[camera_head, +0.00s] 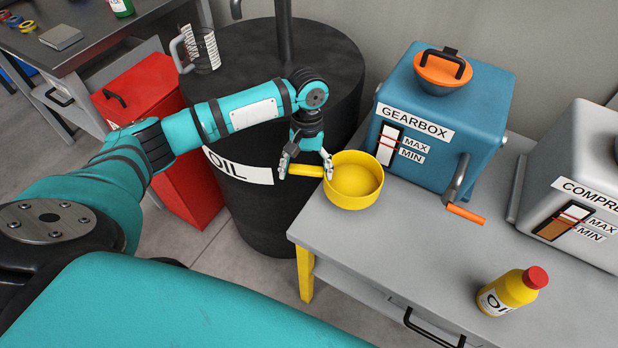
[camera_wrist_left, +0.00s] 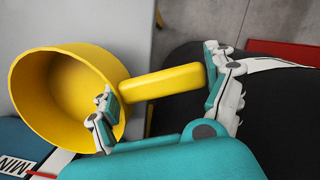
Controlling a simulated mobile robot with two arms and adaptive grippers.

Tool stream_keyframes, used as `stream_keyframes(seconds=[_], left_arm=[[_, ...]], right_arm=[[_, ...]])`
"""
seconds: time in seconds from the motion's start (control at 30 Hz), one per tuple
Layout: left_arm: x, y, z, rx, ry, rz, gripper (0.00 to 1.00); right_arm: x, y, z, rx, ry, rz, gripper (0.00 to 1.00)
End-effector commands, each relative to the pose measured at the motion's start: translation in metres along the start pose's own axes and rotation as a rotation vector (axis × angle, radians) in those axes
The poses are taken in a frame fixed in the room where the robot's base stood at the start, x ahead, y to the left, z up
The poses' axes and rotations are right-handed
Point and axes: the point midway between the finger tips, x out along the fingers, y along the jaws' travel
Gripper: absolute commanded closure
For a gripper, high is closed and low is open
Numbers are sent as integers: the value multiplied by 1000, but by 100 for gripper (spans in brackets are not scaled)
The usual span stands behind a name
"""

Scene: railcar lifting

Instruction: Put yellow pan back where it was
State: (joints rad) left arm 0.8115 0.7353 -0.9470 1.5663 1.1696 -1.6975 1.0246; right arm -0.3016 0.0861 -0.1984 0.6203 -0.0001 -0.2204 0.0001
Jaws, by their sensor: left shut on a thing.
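The yellow pan (camera_head: 356,182) is at the left end of the grey table (camera_head: 330,232), in front of the blue gearbox. I cannot tell if its base touches the tabletop. Its handle points left, past the table edge toward the oil barrel. My left gripper (camera_head: 306,172) is shut on the handle, with a finger on either side. In the left wrist view the pan (camera_wrist_left: 68,92) shows its empty inside, and the left gripper (camera_wrist_left: 160,88) has its fingers around the handle. My right gripper is not in view.
The blue gearbox (camera_head: 440,125) has an orange-handled crank (camera_head: 465,212). A grey compressor (camera_head: 575,190) stands right of it. A yellow oil bottle (camera_head: 512,291) stands near the table's front. A black oil barrel (camera_head: 325,110) holds a clear jug (camera_head: 205,48). The front middle of the table is clear.

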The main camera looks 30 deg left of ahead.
Motion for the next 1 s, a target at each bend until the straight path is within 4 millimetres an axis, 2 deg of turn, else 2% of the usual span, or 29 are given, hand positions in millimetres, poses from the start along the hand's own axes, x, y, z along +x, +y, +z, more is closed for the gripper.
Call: stream_keyframes(seconds=[0.03, 0.1, 0.2, 0.57, 0.6, 0.7, 1.0], left_arm=[[11, 0, -1, -1, -3, -2, 52], [22, 0, -3, -1, -2, -1, 52], [30, 0, -4, 0, -1, -1, 52], [33, 0, -5, 1, 0, 0, 52], [35, 0, -5, 1, 0, -1, 12], [35, 0, -5, 1, 0, -1, 0], [33, 0, -5, 1, 1, -1, 0]], right_arm=[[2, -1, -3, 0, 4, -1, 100], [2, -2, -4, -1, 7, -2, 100], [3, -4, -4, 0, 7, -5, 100], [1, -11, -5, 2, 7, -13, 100], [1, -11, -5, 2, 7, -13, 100], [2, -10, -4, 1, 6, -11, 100], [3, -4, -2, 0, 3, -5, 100]])
